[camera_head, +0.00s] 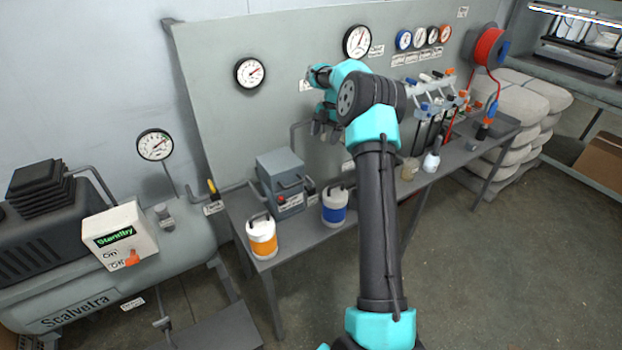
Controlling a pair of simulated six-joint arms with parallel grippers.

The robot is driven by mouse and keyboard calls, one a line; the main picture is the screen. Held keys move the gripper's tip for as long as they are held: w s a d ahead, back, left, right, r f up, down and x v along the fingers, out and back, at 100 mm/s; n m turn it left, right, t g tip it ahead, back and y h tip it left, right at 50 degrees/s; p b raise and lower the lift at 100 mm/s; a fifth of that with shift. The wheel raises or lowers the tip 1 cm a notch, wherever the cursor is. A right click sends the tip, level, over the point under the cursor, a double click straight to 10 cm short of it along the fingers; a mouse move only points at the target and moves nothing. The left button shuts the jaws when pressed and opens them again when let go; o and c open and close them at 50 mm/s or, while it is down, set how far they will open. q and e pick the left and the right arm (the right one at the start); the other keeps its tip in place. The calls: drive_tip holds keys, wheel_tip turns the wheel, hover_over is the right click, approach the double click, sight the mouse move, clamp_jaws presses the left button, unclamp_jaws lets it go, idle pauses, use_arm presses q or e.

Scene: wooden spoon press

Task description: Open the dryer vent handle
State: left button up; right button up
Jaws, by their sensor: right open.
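A grey box unit (280,170) with a curved handle and a small red part on its front stands on the bench, left of my right arm; it may be the dryer. A small yellow handle (212,187) stands up on the pipe to its left. The labels are too small to read, so I cannot tell which part is the dryer vent handle. My right gripper (324,132) is open and empty, pointing down in front of the grey panel, above and right of the grey box. My right arm hides part of the bench and panel. My left gripper is not in view.
An orange-banded canister (262,238) and a blue-banded canister (335,207) stand on the bench (300,233). A tank (75,303) with a white switch box (118,238) is at left. Hoses and a red reel (490,46) are at right. The floor is clear at right.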

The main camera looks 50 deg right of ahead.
sight(311, 179)
drive_tip(key=x, duration=1.7)
drive_tip(key=shift+w+f, duration=0.1)
drive_tip(key=shift+f, duration=0.05)
drive_tip(key=shift+c, duration=0.5)
drive_tip(key=c, duration=0.8)
drive_tip(key=o, duration=0.9)
drive_tip(key=v, duration=1.7)
drive_tip(key=shift+r, duration=0.3)
